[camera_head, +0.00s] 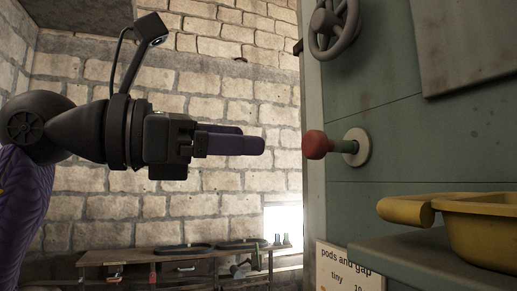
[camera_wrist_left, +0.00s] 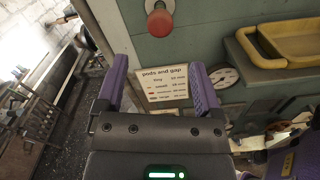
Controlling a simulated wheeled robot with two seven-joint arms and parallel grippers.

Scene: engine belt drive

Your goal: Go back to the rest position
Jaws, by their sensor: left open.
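My left gripper (camera_head: 262,143) reaches in from the left in the head view, level, with purple fingers pointing right. It is open and empty, and a gap separates it from the red knob (camera_head: 317,145) on the green panel. In the left wrist view its two purple fingers (camera_wrist_left: 158,84) stand apart with nothing between them. The red knob also shows at the top of that view (camera_wrist_left: 160,22). My right gripper is in neither view.
The green panel (camera_head: 400,120) carries a handwheel (camera_head: 334,25) above the knob. A yellow tray (camera_head: 487,230) sits on a ledge at the right. A sign (camera_head: 345,268) reads "pods and gap". A workbench (camera_head: 100,257) stands at the back before a stone wall.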

